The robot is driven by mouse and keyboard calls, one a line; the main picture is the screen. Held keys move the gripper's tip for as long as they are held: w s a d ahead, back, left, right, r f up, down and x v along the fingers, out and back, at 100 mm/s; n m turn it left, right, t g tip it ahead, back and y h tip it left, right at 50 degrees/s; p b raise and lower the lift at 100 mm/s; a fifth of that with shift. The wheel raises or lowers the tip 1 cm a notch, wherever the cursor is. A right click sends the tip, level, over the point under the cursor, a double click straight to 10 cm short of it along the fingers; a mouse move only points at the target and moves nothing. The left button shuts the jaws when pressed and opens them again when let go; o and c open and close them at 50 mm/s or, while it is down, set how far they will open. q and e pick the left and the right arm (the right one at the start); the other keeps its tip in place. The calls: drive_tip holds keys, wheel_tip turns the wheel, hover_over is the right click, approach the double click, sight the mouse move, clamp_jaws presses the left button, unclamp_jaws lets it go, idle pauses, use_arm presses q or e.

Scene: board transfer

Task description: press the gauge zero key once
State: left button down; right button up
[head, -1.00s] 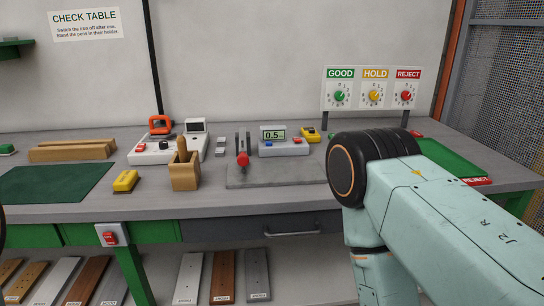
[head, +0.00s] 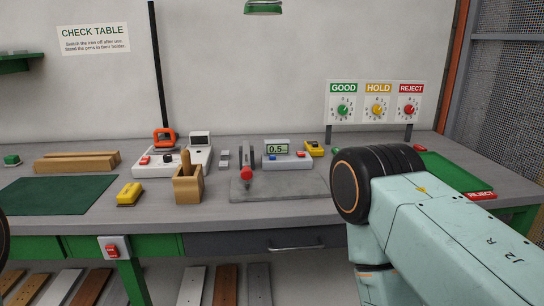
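The gauge (head: 290,161) is a light grey box on the table in the head view, right of the middle. Its raised display (head: 277,149) reads about 0.5. A blue key (head: 268,155) and a red key (head: 300,154) are on its top; I cannot read which is marked zero. A grey stand with a red knob (head: 246,174) is just left of it, on a grey plate (head: 290,186). My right arm fills the right foreground, but its gripper is not in view. Only a dark sliver of my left arm shows at the left edge; its gripper is not in view.
A wooden pen holder (head: 188,186), a yellow block (head: 129,193) and a white soldering station (head: 170,163) stand left of the gauge. A yellow device (head: 314,148) is behind its right end. A green reject tray (head: 455,172) is at right. The front table edge is mostly clear.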

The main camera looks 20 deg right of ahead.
clamp_jaws()
idle(1.4)
